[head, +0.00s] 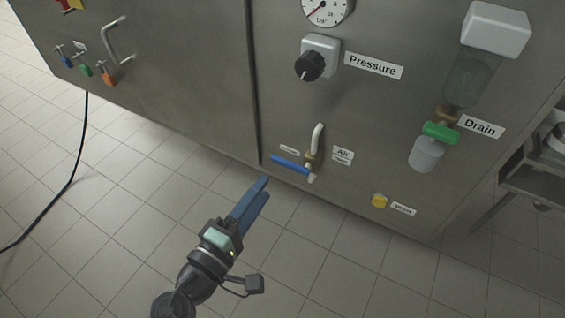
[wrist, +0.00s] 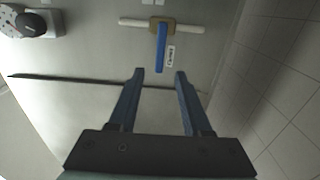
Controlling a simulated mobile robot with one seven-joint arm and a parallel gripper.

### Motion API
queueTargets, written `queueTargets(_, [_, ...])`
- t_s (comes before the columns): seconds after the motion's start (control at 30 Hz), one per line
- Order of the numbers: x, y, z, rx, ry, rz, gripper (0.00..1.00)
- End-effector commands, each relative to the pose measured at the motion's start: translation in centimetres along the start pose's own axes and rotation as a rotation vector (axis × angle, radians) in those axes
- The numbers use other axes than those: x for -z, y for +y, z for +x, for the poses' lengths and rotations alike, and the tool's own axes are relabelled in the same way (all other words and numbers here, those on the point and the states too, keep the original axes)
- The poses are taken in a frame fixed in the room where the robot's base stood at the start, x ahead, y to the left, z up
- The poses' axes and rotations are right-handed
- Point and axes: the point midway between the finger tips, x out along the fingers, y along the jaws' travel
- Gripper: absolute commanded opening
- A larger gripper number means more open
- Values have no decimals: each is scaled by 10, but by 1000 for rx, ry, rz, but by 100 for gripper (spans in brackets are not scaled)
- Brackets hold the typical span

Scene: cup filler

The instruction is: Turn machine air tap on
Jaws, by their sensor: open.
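The air tap is a brass valve (head: 313,160) on a pale pipe, low on the machine's front panel beside the "Air" label. Its blue lever (head: 289,165) points left, across the pipe. In the wrist view the blue lever (wrist: 161,48) lies ahead of the fingers and points down toward the gap between them. My gripper (head: 263,190) is in front of the panel, below and left of the lever. In the wrist view my gripper (wrist: 159,73) is open and empty, with its fingertips apart from the lever.
A black pressure knob (head: 309,66) and a gauge (head: 326,8) sit above the tap. A drain bowl with a green valve (head: 440,132) and a yellow knob (head: 379,201) are to the right. A black hose (head: 78,165) hangs at left. The tiled floor in front is clear.

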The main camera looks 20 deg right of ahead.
Motion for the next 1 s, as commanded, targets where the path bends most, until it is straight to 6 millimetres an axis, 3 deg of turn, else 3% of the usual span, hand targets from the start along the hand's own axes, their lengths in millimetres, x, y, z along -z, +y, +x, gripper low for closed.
queueTargets(0.2, [0,-2,48,-2,-3,5,49])
queueTargets(0.4, [0,-1,79,-2,-1,4,49])
queueTargets(0.6, [0,0,92,0,0,4,49])
queueTargets(0.87, [0,1,92,0,1,3,49])
queueTargets(1.0, [0,1,92,0,1,4,25])
